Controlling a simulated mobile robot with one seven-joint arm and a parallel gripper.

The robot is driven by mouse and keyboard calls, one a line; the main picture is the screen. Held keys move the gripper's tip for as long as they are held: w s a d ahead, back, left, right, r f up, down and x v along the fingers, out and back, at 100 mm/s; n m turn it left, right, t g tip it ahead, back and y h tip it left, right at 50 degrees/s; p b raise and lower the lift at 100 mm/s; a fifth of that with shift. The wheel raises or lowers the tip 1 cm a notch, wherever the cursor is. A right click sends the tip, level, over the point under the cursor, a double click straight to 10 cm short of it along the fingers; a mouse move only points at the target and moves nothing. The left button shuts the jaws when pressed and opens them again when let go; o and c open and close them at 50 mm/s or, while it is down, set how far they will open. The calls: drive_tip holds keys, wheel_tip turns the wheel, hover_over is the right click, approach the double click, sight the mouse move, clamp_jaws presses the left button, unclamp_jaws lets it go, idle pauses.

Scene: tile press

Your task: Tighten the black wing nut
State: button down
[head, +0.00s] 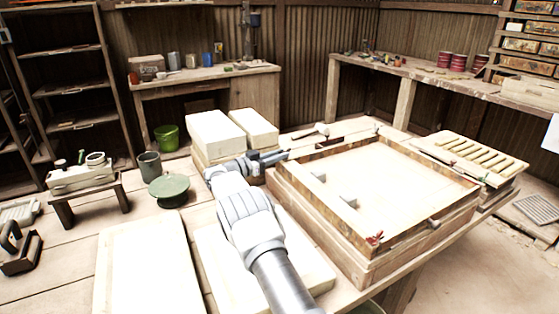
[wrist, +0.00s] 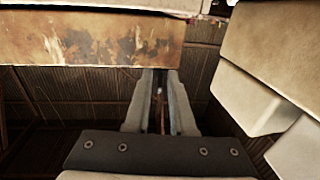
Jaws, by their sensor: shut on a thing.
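My gripper (head: 284,154) is at the far left corner of the wooden press frame (head: 352,202), beside its rim. In the wrist view my gripper (wrist: 160,100) has its two grey fingers close together around a narrow dark piece (wrist: 160,88). This fits the black wing nut, but the fingers hide most of it and its shape cannot be made out. A rusty-brown rim (wrist: 90,45) crosses the upper left of the wrist view, just by the fingers. A red wing nut (head: 374,239) sits at the near corner of the frame.
Pale blocks (head: 216,134) stand left of the gripper. In the wrist view a pale block (wrist: 275,60) is close on the right. A green round stand (head: 169,188) and a grey cup (head: 149,165) are at left. A slotted wooden rack (head: 470,155) lies right of the frame.

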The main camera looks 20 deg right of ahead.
drive_tip(key=shift+w+a+r, duration=0.1)
drive_tip(key=shift+r, duration=0.05)
drive_tip(key=c, duration=0.8)
unclamp_jaws()
drive_tip(key=shift+o, duration=0.2)
drive_tip(key=p+v, duration=0.2)
drive_tip(key=v, duration=1.5)
drive_tip(key=shift+a, duration=0.2)
